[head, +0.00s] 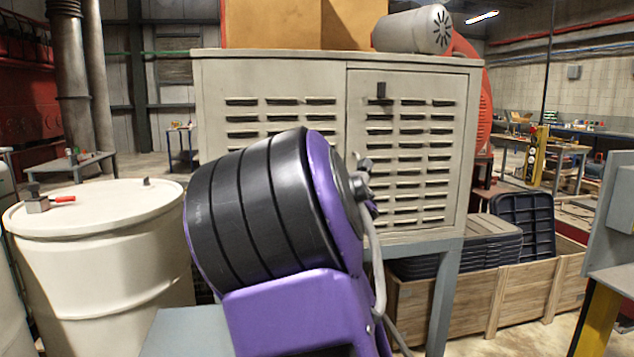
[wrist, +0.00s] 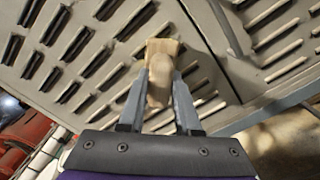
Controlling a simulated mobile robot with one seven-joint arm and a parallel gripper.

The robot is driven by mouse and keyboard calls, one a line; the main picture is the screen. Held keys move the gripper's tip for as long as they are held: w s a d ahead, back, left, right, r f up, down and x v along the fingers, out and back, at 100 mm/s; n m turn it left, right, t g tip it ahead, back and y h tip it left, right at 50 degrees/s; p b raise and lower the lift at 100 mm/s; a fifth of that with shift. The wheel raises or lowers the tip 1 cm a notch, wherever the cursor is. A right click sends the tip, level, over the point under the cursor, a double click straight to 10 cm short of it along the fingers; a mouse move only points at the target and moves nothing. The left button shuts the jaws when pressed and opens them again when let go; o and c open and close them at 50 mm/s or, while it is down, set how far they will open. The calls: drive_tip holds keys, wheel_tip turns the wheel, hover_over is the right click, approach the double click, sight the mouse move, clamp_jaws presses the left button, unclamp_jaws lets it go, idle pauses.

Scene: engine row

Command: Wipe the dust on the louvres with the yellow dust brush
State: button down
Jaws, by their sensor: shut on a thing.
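The grey cabinet (head: 270,77) has two louvred doors, and the louvres (head: 410,145) on the right door are partly hidden by my arm. In the wrist view, the louvres (wrist: 285,48) at the right have pale tan slats, while those at the left look darker. My gripper (wrist: 158,82) is shut on a pale yellow-tan block, seemingly the dust brush (wrist: 164,47). The brush lies in front of the louvred panel near the door seam; I cannot tell if it touches. In the head view, my purple and black arm hides the gripper and brush.
A cream drum (head: 105,250) stands left of my arm. A wooden crate (head: 525,295) with dark bins is at the lower right, beside the cabinet's leg (head: 445,300). A grey box on a yellow post (head: 598,320) stands at the right edge. A dark latch (head: 381,91) juts from the right door.

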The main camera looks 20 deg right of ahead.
drive_tip(key=shift+s+d+r, duration=0.1)
drive_tip(key=shift+d, duration=0.65)
drive_tip(key=shift+s, duration=0.1)
drive_tip(key=shift+s, duration=0.25)
drive_tip(key=shift+s+a, duration=0.2)
drive_tip(key=shift+s, duration=0.65)
drive_tip(key=shift+s+a, duration=0.2)
drive_tip(key=shift+s, duration=0.65)
drive_tip(key=shift+s+a, duration=0.2)
drive_tip(key=shift+s, duration=0.65)
drive_tip(key=s, duration=0.1)
drive_tip(key=s+p, duration=0.1)
drive_tip(key=s, duration=0.1)
drive_tip(key=shift+a+p, duration=0.3)
